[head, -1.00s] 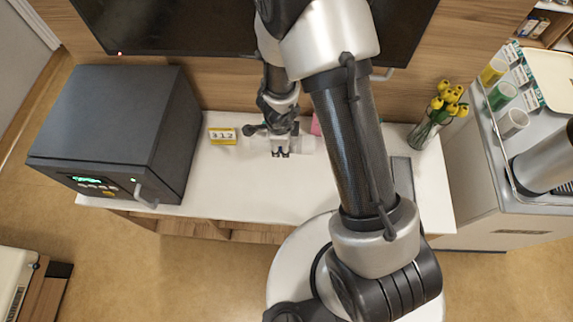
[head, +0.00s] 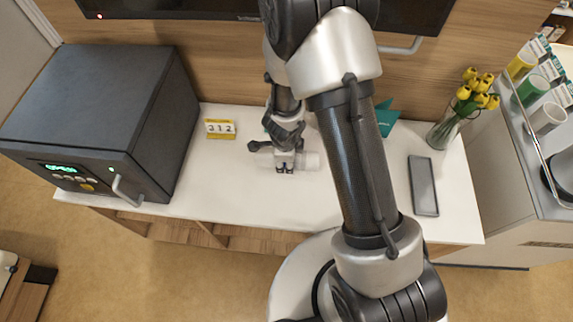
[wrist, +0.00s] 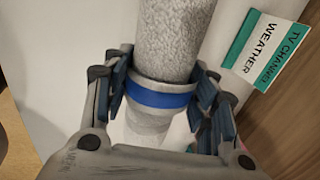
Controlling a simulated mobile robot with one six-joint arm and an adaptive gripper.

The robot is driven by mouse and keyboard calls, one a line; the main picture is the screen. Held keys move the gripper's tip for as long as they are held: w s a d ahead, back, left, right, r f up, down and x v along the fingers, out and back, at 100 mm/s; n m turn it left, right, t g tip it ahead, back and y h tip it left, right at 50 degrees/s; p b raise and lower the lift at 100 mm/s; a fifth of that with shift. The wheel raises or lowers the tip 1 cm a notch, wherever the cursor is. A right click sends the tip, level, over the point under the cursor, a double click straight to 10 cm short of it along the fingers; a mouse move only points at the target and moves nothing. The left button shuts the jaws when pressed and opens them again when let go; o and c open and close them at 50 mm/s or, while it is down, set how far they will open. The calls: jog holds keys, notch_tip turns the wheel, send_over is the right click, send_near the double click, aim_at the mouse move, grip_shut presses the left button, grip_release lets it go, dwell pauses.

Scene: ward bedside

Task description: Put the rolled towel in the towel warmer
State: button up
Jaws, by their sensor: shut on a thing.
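The rolled towel (head: 311,161) is a pale grey roll with a blue band (wrist: 163,97). I cannot tell whether the towel touches the counter. The towel warmer is the dark grey box (head: 105,95) at the left of the counter. Its front has a green display and a grey handle (head: 125,190), and its door looks shut.
A yellow and white number sign (head: 220,128) stands between warmer and towel. A teal card (head: 388,118) stands behind my arm, and a dark flat device (head: 423,186) lies to the right. A vase of yellow flowers (head: 450,122) stands at the right end. The counter's front middle (head: 235,190) is clear.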

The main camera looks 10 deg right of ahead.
jog(key=shift+s+b+x, duration=0.2)
jog(key=shift+b+x, duration=0.6)
jog(key=shift+x, duration=0.15)
jog(key=shift+s+b+x, duration=0.2)
jog(key=shift+b+x, duration=0.55)
jog(key=shift+x, duration=0.15)
jog(key=shift+a+f, duration=0.1)
jog(key=shift+a, duration=0.05)
jog(key=shift+f, duration=0.15)
jog(key=o, duration=1.2)
